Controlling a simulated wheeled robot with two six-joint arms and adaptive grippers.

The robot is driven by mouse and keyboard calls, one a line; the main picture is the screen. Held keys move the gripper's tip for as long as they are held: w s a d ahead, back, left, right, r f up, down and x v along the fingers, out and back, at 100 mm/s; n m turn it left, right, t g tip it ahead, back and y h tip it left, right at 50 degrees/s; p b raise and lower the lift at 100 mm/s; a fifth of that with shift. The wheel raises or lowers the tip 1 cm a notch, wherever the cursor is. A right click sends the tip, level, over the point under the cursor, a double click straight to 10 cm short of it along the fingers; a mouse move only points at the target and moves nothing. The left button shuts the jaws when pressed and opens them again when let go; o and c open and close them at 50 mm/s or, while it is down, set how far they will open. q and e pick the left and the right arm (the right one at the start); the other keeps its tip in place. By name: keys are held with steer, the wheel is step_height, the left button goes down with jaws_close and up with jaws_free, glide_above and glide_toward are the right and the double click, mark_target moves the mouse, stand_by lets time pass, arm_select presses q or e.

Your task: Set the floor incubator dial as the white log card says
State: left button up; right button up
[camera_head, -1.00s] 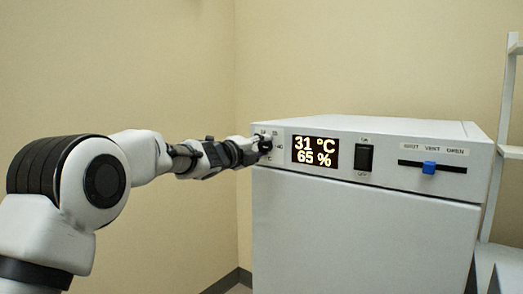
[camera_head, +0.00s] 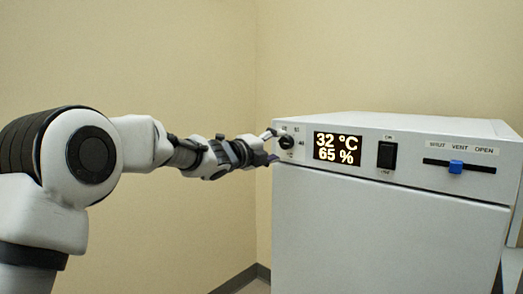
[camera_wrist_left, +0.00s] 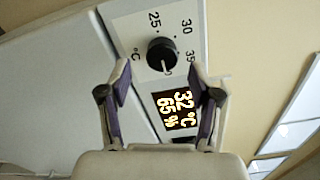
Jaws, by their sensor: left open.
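The incubator dial (camera_head: 287,142) is a round black knob at the left end of the white incubator's front panel. It also shows in the left wrist view (camera_wrist_left: 161,53), with 25, 30 and 35 marks around it and a pale line on its face. The display (camera_head: 338,148) beside it reads 32 °C and 65 %. My left gripper (camera_head: 270,146) is at the dial's left in the head view. In the left wrist view its fingers (camera_wrist_left: 164,78) are spread, with the dial beyond the tips. No white log card shows. My right gripper is not in view.
The white incubator (camera_head: 390,225) also carries a black rocker switch (camera_head: 387,155) and a blue vent slider (camera_head: 456,167) between SHUT and OPEN. Pale walls stand behind. Free room lies left of the incubator.

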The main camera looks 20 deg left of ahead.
arm_select(q)
steer(key=v, duration=0.8)
steer(key=shift+s, duration=0.1)
